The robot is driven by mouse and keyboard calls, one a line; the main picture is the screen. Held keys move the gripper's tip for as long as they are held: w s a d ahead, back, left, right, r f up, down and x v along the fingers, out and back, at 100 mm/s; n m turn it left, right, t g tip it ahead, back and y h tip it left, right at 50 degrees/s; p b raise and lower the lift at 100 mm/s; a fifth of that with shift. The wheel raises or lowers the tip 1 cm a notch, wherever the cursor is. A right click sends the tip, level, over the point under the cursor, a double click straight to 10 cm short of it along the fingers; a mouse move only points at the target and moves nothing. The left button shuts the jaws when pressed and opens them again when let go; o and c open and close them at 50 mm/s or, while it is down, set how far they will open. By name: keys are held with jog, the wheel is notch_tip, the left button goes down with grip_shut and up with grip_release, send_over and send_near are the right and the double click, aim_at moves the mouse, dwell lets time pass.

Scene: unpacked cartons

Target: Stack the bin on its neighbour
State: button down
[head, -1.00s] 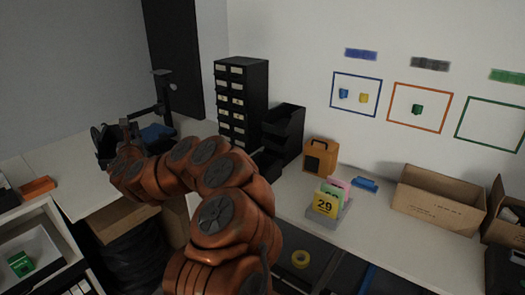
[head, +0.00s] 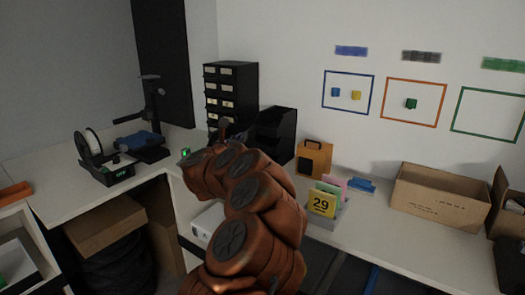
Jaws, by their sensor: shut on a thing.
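A tall black open-front bin unit (head: 276,135) stands on the white table against the wall, right of the black drawer cabinet. My gripper (head: 226,128) is at the end of my orange arm, in front of the drawer cabinet and left of the bin unit. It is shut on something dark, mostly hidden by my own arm. A dark shape beside the fingers may be the bin, but its outline cannot be made out. The lower bin in front of the bin unit is hidden behind my arm.
The black drawer cabinet (head: 230,90) stands behind my gripper. A spool device (head: 98,155) and a stand with a blue part (head: 145,140) are at left.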

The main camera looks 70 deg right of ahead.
jog(key=shift+s+d+f+m+g+b, duration=0.25)
jog(key=shift+s+d+f+g, duration=0.25)
jog(key=shift+s, duration=0.7)
jog(key=shift+s+d+f+m+g+b, duration=0.2)
jog(key=shift+s+d+f+m+g, duration=0.3)
jog(key=shift+s, duration=0.65)
jog(key=shift+s+d+f+m+g+b, duration=0.3)
jog(key=shift+s+f, duration=0.35)
jog(key=shift+s, duration=0.55)
jog(key=shift+w+a+b, duration=0.1)
jog(key=shift+a+b, duration=0.15)
jog(key=shift+b, duration=0.45)
jog(key=shift+b, duration=0.65)
jog(key=shift+f+b, duration=0.7)
jog(key=shift+b, duration=0.35)
jog(key=c, duration=1.1)
grip_release()
